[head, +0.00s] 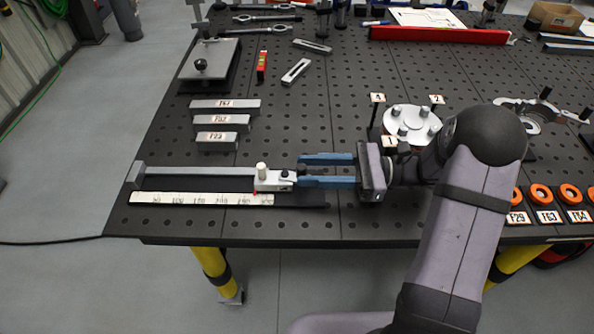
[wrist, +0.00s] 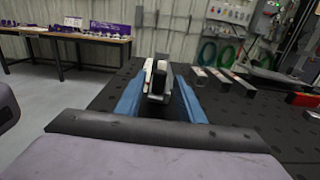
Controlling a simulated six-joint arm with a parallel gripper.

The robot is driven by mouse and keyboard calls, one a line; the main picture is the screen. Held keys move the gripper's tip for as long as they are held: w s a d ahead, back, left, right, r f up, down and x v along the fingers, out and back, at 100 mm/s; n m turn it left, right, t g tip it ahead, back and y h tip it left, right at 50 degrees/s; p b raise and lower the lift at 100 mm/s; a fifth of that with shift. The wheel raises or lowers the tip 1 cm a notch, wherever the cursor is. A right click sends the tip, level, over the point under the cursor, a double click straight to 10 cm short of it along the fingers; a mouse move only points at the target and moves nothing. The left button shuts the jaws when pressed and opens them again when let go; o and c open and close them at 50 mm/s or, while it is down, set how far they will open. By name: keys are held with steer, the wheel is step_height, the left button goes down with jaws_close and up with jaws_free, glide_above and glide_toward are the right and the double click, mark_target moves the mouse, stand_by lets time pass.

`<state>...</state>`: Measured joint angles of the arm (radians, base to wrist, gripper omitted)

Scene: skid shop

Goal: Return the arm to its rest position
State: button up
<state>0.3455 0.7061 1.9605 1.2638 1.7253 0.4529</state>
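My gripper (head: 299,170) is low over the front of the perforated table (head: 330,225), its two blue fingers pointing left and spread apart. A white-and-grey sliding block (head: 273,182) with a pale knob (head: 261,168) sits on a grey rail (head: 200,172) just left of the fingertips. In the wrist view the block (wrist: 157,82) shows between the far ends of the open fingers (wrist: 158,95). The fingers do not appear closed on it. I cannot tell whether the lower finger touches it.
A ruler scale (head: 200,199) lies along the rail. Labelled grey bars (head: 222,121) lie behind it. A round metal fixture (head: 411,124) with tags stands behind my wrist. Orange rings (head: 541,193) line the front right. A red level (head: 438,35) lies at the back. The middle is fairly clear.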

steer(key=shift+d, duration=0.55)
steer(key=s+a+r+m+y+b, duration=0.1)
steer(key=s+a+r+m, duration=0.1)
steer(key=a+r, duration=0.25)
steer(key=s+r+n+g+h+p, duration=0.2)
steer(key=s+n+g+h+p, duration=0.2)
steer(key=s+n+h+p, duration=0.45)
steer(key=s+d+r+n+t+h+p, duration=0.2)
steer(key=d+r+n+h+p, duration=0.3)
steer(key=d+p, duration=0.3)
steer(key=s+d+r+n+t+h+p, duration=0.2)
steer(key=d+n+h+p, duration=0.45)
steer(key=p, duration=0.25)
step_height(320, 180, down, 13)
steer(key=y+b, duration=0.1)
steer(key=b, duration=1.2)
steer(key=shift+d, duration=0.4)
